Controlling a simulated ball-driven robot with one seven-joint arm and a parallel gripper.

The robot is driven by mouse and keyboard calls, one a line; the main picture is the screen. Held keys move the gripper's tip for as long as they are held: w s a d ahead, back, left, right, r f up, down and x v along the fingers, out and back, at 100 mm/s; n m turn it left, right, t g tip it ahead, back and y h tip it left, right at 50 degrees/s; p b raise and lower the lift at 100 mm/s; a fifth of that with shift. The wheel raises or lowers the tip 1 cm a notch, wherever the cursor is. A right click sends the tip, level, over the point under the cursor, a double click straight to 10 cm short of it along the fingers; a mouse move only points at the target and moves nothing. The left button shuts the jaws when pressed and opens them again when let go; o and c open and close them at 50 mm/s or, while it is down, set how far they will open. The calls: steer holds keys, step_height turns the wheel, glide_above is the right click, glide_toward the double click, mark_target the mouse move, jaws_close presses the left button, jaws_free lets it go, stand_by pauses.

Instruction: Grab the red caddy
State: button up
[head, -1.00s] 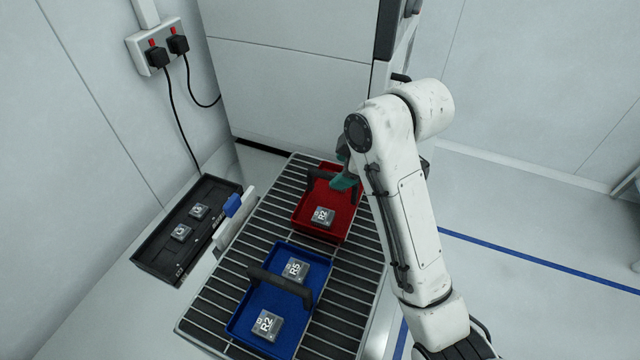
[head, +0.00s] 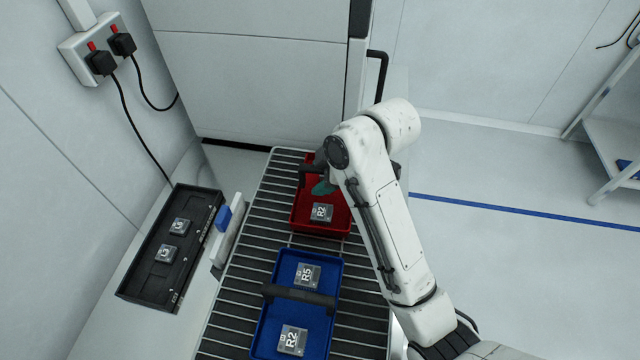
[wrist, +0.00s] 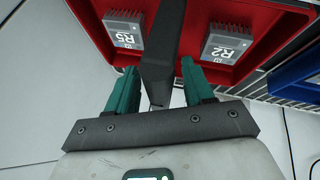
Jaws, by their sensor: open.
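The red caddy (head: 338,226) sits on the slatted conveyor near its far end. It holds an R2 block (head: 322,212); the wrist view also shows an R5 block (wrist: 124,30) in it. Its dark handle (wrist: 160,60) spans the middle. My gripper (wrist: 159,82) is open, with one teal finger on each side of the handle. I cannot tell whether the fingers touch it. In the head view, my gripper (head: 323,187) is at the red caddy, partly hidden by my arm, which also covers part of the caddy.
A blue caddy (head: 262,335) with R5 and R2 blocks stands nearer on the conveyor (head: 360,325). A black tray (head: 140,285) with two G blocks lies to the left. A large white cabinet (head: 250,80) stands behind. Clear floor lies to the right.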

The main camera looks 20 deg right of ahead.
jaws_close()
stand_by(0.3)
steer(key=shift+w+r, duration=0.1)
steer(key=shift+r, duration=0.1)
